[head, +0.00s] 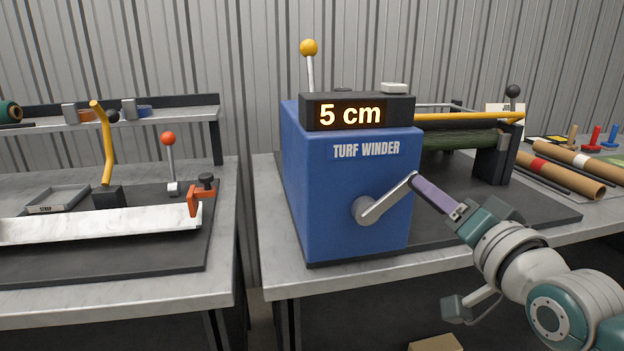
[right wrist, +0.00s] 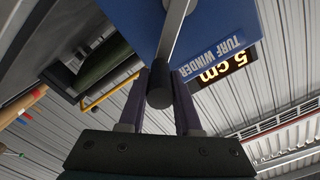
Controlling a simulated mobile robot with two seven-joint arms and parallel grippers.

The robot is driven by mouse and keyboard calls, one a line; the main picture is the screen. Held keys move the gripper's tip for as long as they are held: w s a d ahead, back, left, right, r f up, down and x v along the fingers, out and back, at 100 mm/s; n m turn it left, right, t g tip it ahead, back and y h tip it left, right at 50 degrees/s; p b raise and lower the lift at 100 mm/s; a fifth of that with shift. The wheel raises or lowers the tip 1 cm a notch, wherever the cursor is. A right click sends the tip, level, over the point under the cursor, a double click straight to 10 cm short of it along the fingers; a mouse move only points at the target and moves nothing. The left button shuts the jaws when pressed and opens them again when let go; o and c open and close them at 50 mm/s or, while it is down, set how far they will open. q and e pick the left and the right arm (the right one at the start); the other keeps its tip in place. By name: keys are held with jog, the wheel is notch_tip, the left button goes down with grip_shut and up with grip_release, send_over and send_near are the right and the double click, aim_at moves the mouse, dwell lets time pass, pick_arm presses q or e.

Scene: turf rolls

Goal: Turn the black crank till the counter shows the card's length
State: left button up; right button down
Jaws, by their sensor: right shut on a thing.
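The blue turf winder (head: 350,195) stands on the right table. Its lit counter (head: 356,113) reads 5 cm. The crank's metal arm (head: 388,197) slants up and to the right from the hub on the winder's front. My right gripper (head: 421,182) is at the outer end of this arm. In the right wrist view the black crank handle (right wrist: 160,90) sits between its two purple fingers, which are shut on it. In the head view the fingers hide the handle. A pale card (head: 512,108) stands partly hidden behind the winder; I cannot read a length on it. My left gripper is out of view.
A green turf roll (head: 455,141) lies behind the winder under a yellow bar (head: 470,117). Brown tubes (head: 560,175) lie at the right. The left table holds a white strip (head: 100,222) and an orange clamp (head: 197,200). A gap separates the tables.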

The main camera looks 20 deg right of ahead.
jog(key=f+m, duration=0.1)
jog(key=d+f+m+b, duration=0.1)
jog(key=shift+s+d+f+m, duration=0.15)
jog(key=shift+f+m, duration=0.1)
jog(key=shift+m, duration=0.15)
notch_tip(320, 180, down, 9)
jog(key=a+m+b, duration=0.1)
jog(key=m+b, duration=0.9)
jog(key=m, duration=0.3)
jog(key=w+a+f+m+b, duration=0.2)
jog(key=a+f+m+b, duration=0.1)
jog(key=a+m, duration=0.4)
jog(key=shift+m+b, duration=0.65)
jog(key=shift+m, duration=0.75)
